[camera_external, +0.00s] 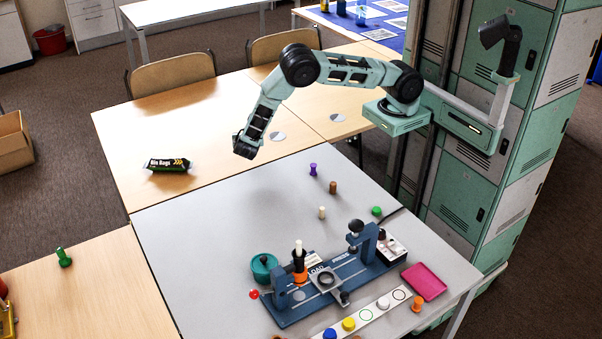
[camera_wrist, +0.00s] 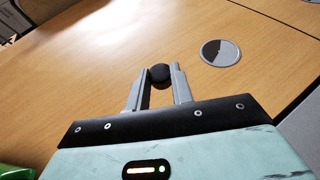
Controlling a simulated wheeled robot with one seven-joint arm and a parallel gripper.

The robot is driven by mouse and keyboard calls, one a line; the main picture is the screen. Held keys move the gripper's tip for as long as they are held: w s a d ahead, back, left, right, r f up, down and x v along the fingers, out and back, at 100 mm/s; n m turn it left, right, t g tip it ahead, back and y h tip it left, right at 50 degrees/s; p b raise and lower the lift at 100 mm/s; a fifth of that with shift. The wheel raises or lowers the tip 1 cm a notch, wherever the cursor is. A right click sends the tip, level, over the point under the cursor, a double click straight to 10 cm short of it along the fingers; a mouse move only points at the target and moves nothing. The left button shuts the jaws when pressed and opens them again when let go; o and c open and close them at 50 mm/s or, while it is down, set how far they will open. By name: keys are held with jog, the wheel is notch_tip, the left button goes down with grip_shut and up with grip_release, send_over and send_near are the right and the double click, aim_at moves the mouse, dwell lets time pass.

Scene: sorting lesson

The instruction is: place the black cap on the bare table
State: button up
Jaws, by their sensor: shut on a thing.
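My gripper (camera_external: 243,150) hangs in the air over the wooden table (camera_external: 215,115), near its border with the grey tabletop (camera_external: 230,225). In the wrist view my gripper (camera_wrist: 161,72) is shut on the black cap (camera_wrist: 160,76), a small dark rounded piece between the fingertips. Bare wood (camera_wrist: 100,75) shows behind the cap. In the external view the cap cannot be told apart from the dark gripper.
A Bin Bags roll (camera_external: 168,165) lies left on the wood. A round grey disc (camera_external: 278,136) is set in the wood nearby. Several pegs, including a purple one (camera_external: 313,169), stand on the grey top. A blue fixture (camera_external: 330,283) and pink tray (camera_external: 424,282) are in front.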

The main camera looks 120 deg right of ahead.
jog(key=shift+f, duration=2.45)
jog(key=o, duration=1)
jog(key=shift+c, duration=0.2)
